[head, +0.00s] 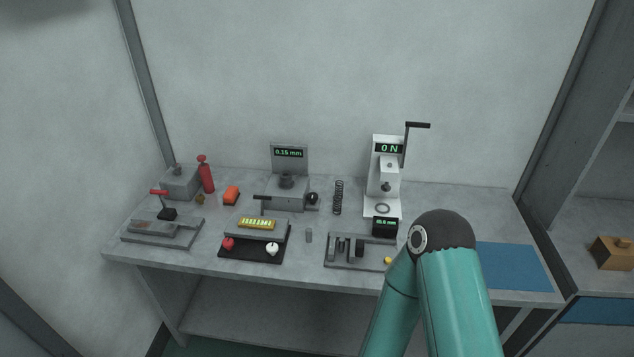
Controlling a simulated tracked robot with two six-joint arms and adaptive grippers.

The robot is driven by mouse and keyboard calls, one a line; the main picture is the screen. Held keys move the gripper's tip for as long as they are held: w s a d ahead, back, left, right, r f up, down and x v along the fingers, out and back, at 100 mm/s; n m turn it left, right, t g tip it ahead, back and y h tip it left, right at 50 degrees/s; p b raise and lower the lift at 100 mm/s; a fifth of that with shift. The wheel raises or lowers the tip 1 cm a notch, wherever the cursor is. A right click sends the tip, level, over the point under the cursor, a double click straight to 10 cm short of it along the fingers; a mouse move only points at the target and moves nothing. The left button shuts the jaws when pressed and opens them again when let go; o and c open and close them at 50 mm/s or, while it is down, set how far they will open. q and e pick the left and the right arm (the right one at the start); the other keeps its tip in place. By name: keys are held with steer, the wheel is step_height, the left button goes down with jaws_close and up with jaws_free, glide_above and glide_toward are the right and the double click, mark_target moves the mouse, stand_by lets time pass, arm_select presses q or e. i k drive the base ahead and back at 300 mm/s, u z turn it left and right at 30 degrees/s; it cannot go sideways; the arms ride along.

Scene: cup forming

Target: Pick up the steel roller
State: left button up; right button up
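A small grey metal cylinder (308,236), which looks like the steel roller, stands upright on the grey workbench (210,253). It is between the black mat on its left and a grey tray (340,263) on its right. The tray holds several small dark and grey upright parts, and I cannot tell whether one of them is also a roller. One teal arm of mine with a dark joint rises in front of the bench's right part. Neither of my grippers shows.
The black mat (240,254) carries a yellow-topped grey block, a red knob and a white knob. A blue mat (515,268) lies bare at right.

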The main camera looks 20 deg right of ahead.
mark_target(284, 181)
steer(key=u, duration=0.2)
steer(key=i, duration=0.95)
steer(key=z, duration=0.2)
steer(key=k, duration=0.95)
steer(key=u, duration=0.15)
steer(key=i, duration=0.55)
